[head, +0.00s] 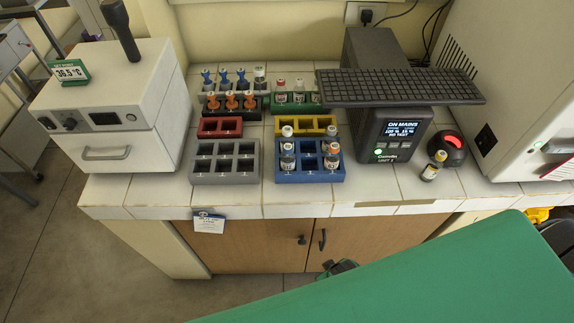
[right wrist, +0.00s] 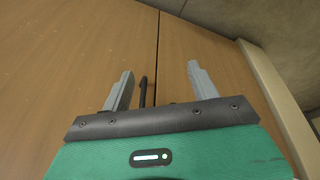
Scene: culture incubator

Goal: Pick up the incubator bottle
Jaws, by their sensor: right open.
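Which bottle is the incubator bottle I cannot tell. Several capped bottles (head: 287,160) stand upright in a blue rack (head: 310,176) on the counter. Others stand in a green rack (head: 296,107) behind it. One small amber bottle with a yellowish label (head: 433,166) stands alone near the counter's right front. The white incubator box (head: 110,100), with a 36.5 °C sign, is at the left with its front closed. My right gripper (right wrist: 160,80) is open and empty, facing the wooden cabinet doors below the counter, away from the bottles. My left gripper is not in view.
A grey rack (head: 224,178) and red rack (head: 220,134) stand left of the blue rack. A dark unit (head: 395,135) with a keyboard-like panel (head: 400,87) overhanging it stands right, beside a round red-lit device (head: 447,149). Cabinet handles (head: 322,240) protrude below the counter.

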